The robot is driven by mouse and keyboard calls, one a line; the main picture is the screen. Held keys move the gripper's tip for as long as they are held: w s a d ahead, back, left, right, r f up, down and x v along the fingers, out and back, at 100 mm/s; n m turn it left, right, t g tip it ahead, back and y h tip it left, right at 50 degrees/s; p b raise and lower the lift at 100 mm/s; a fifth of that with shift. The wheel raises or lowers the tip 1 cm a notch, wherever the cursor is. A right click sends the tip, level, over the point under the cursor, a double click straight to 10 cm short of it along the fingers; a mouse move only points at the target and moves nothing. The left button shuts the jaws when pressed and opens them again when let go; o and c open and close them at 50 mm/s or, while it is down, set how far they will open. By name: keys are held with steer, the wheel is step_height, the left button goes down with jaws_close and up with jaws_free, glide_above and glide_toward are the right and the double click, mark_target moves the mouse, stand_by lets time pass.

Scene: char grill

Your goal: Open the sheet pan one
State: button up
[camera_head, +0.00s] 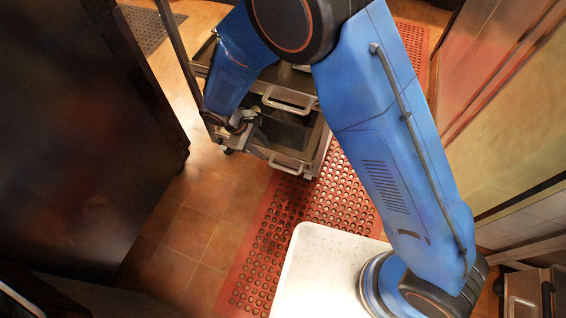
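A metal rack (318,152) stands at the upper middle of the head view. It holds dark pans or drawers with pale bar handles. The upper handle (290,101) and the lower handle (287,164) face me. I cannot tell which one is sheet pan one. My gripper (258,142) is small and partly lost against the dark rack front. It is at the rack's left front, between the heights of the two handles in the picture. I cannot see whether it touches anything or whether its fingers are apart.
A large dark appliance (75,130) fills the left side. A red perforated mat (330,195) runs along the floor beside the rack. Bare brown tiles (195,225) lie between the appliance and the mat. A wall (515,130) bounds the right.

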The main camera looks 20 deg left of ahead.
mark_target(284, 169)
steer(key=x, duration=1.6)
steer(key=shift+d, duration=0.1)
jaws_close()
